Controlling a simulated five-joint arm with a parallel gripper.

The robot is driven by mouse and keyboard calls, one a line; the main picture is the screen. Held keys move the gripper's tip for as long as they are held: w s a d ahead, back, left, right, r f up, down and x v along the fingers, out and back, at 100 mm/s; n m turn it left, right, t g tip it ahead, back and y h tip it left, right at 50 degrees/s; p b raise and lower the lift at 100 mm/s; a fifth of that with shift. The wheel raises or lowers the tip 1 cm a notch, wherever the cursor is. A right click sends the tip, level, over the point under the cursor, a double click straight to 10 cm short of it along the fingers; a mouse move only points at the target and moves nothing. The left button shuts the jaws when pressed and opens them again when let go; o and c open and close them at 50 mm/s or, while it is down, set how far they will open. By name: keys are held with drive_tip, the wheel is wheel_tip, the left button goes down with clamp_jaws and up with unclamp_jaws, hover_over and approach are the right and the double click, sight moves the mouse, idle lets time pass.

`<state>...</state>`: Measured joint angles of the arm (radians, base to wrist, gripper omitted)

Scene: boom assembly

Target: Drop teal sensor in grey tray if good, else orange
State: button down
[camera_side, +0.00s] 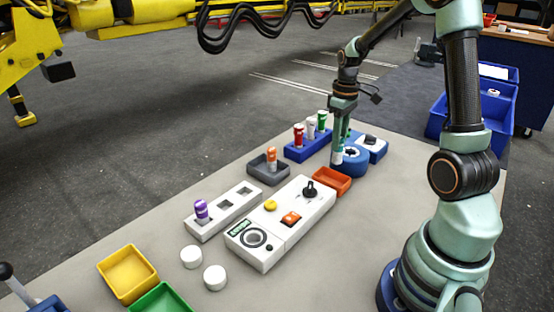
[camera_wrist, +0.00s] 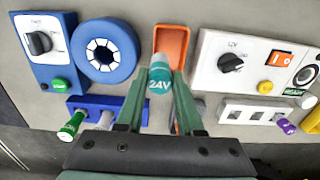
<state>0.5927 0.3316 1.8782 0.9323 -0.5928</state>
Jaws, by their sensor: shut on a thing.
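My gripper (camera_side: 339,148) is shut on the teal sensor (camera_wrist: 160,75), which has a white top and the marking 24V in the wrist view. The sensor hangs upright beside the blue ring unit (camera_side: 352,158), near the orange tray (camera_side: 330,180). In the wrist view the empty orange tray (camera_wrist: 171,45) shows just beyond the sensor. The grey tray (camera_side: 268,170) is to the left in the side view, with an orange sensor (camera_side: 271,156) standing in it. My gripper hides most of it in the wrist view.
A white tester (camera_side: 290,218) has a dial, a switch and a small green display, too small to read. A blue rack (camera_side: 307,147) holds several sensors; a white rack (camera_side: 235,207) holds a purple one (camera_side: 201,210). Yellow (camera_side: 128,273) and green (camera_side: 160,300) trays stand near the front.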

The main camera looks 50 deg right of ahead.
drive_tip(key=shift+f, duration=0.85)
drive_tip(key=shift+c, duration=2.3)
unclamp_jaws()
wheel_tip(320, 180, up, 12)
drive_tip(key=shift+r, duration=0.1)
